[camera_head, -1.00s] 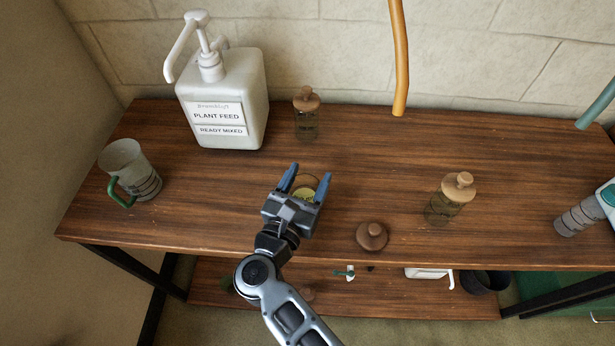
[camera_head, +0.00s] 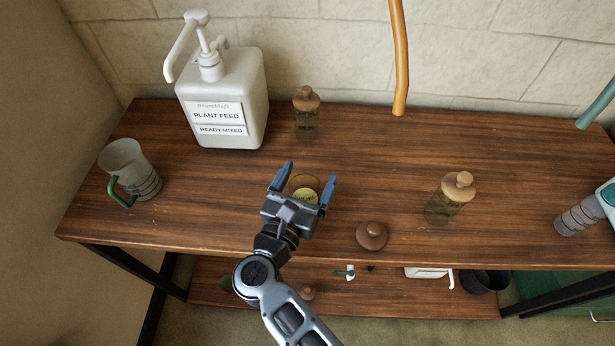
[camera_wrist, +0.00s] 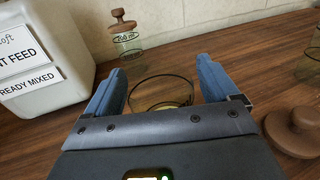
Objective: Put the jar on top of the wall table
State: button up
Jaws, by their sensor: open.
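An open glass jar (camera_head: 304,188) with a yellowish label or content stands on the wooden wall table (camera_head: 220,215). Its round rim also shows in the wrist view (camera_wrist: 161,90), between my fingers; its lower part is hidden by my gripper's body. My gripper (camera_head: 309,174) is open, with one blue finger on each side of the jar. I cannot tell whether either finger touches the glass. A loose brown lid (camera_head: 371,236) lies on the table to the right of my gripper. Two more glass jars with wooden lids stand at the back (camera_head: 306,115) and to the right (camera_head: 449,198).
A large white plant feed pump bottle (camera_head: 222,98) stands at the back left. A mug with a green handle (camera_head: 130,170) is at the left. An orange hose (camera_head: 399,60) hangs at the back. A lower shelf (camera_head: 400,302) holds several items.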

jog(key=b+v, duration=0.2)
jog(key=v, duration=0.9)
jog(key=shift+s+a, duration=0.15)
jog(key=shift+s, duration=0.2)
jog(key=s+d+r+n+t+y, duration=0.2)
jog(key=s+d+r+n+t, duration=0.1)
jog(key=d+n, duration=0.6)
jog(key=s+d+r+n+t+y, duration=0.25)
jog(key=d+n, duration=0.45)
jog(key=d, duration=0.4)
jog(key=s+d+r+n+g, duration=0.1)
jog(key=s+d+n+g, duration=0.1)
jog(key=s+n, duration=0.5)
jog(key=s+d+r+n+g+y, duration=0.1)
jog(key=s+d+r+n+g, duration=0.1)
jog(key=s+n, duration=0.5)
jog(key=s+d+r+n+g, duration=0.1)
jog(key=s+d+n+g, duration=0.1)
jog(key=s+n, duration=0.5)
jog(key=n+g, duration=0.1)
jog(key=n, duration=0.1)
jog(key=shift+d+r+n+g+y, duration=0.3)
jog(key=shift+d+n+g+y, duration=0.05)
jog(key=shift+n, duration=0.05)
